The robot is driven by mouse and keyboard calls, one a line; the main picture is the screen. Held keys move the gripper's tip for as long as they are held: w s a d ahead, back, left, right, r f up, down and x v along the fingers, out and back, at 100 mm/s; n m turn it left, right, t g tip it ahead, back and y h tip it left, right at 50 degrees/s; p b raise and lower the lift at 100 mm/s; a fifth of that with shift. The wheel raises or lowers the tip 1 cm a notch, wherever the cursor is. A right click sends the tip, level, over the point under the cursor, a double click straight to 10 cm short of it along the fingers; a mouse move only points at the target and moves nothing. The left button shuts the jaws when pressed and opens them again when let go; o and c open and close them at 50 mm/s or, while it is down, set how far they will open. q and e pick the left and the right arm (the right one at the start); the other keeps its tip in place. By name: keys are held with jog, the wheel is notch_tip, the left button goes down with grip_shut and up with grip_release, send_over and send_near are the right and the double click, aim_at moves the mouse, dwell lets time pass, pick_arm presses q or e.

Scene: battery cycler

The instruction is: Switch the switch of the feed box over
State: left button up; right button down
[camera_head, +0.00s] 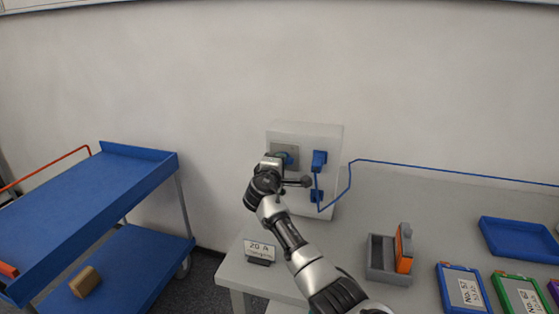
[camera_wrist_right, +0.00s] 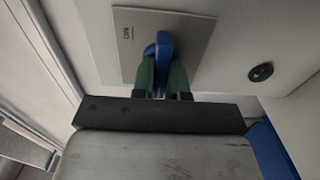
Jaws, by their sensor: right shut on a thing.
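The feed box (camera_head: 328,147) is a white box at the wall on the back of the grey table. A blue switch (camera_wrist_right: 164,48) sits on its grey metal plate (camera_wrist_right: 192,28); in the head view the switch (camera_head: 291,158) shows partly behind my gripper. My right gripper (camera_wrist_right: 162,72) has its green fingers shut on the blue switch handle. In the head view the right gripper (camera_head: 279,161) is at the left part of the box front, its fingers mostly hidden. My left gripper is not in view.
A blue plug (camera_head: 319,158) and a blue cable (camera_head: 420,167) are on the box's right side, close to my wrist. A sign (camera_head: 260,250), a grey holder (camera_head: 380,262) with an orange piece and a blue tray (camera_head: 520,238) stand on the table. A blue cart (camera_head: 90,190) is left.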

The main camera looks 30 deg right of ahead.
dwell(0.4)
jog(key=c, duration=1.1)
grip_release()
jog(key=shift+c, duration=0.2)
jog(key=shift+a, duration=0.1)
jog(key=b+v, duration=0.2)
jog(key=v, duration=0.8)
jog(key=shift+s+a, duration=0.15)
jog(key=shift+a, duration=0.15)
jog(key=shift+f, duration=0.1)
